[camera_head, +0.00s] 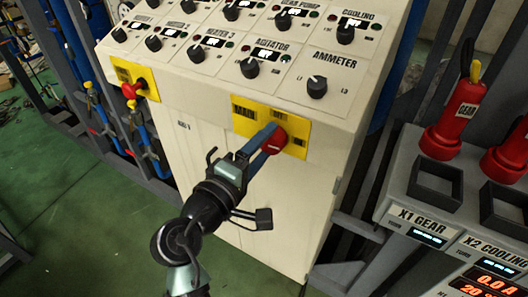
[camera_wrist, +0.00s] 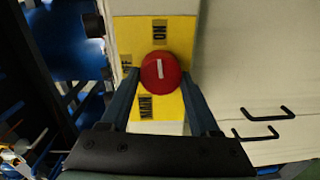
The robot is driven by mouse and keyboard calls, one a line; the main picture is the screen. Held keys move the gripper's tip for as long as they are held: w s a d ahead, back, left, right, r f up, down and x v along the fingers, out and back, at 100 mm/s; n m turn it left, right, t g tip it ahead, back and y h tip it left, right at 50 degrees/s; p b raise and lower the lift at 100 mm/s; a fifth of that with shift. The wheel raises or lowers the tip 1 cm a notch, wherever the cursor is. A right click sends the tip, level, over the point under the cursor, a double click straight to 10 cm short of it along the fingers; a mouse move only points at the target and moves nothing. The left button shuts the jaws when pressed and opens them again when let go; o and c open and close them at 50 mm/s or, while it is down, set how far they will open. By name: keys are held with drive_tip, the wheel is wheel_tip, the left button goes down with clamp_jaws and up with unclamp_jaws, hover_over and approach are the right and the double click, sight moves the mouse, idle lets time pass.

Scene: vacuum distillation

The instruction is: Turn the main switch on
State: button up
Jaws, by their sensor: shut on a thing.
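The main switch is a red round knob (camera_head: 277,140) on a yellow plate (camera_head: 243,121) marked MAIN, low on the front of the cream control cabinet. In the wrist view the knob (camera_wrist: 161,72) sits between my two blue fingers. Its white bar runs nearly upright in the picture, roughly in line with the ON label (camera_wrist: 159,32) above; the MAIN label is below and the OFF label, partly covered, is at the left. My gripper (camera_head: 268,139) is shut on the knob, with fingertips at its sides; it also shows in the wrist view (camera_wrist: 161,80).
A second red knob (camera_head: 131,91) on a yellow plate is at the cabinet's left. Rows of black dials, including the ammeter dial (camera_head: 317,87), are above. A grey unit with red plugs (camera_head: 453,118) stands at the right. Two black handles (camera_wrist: 267,113) are beside the switch.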

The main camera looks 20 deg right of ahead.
drive_tip(key=shift+f+m+b, duration=0.1)
drive_tip(key=shift+m+b, duration=0.25)
drive_tip(key=shift+m, duration=0.15)
drive_tip(key=o, duration=1.4)
drive_tip(key=shift+c, duration=0.2)
drive_tip(key=b+v, duration=0.1)
drive_tip(key=v, duration=1.2)
drive_tip(key=shift+b, duration=0.3)
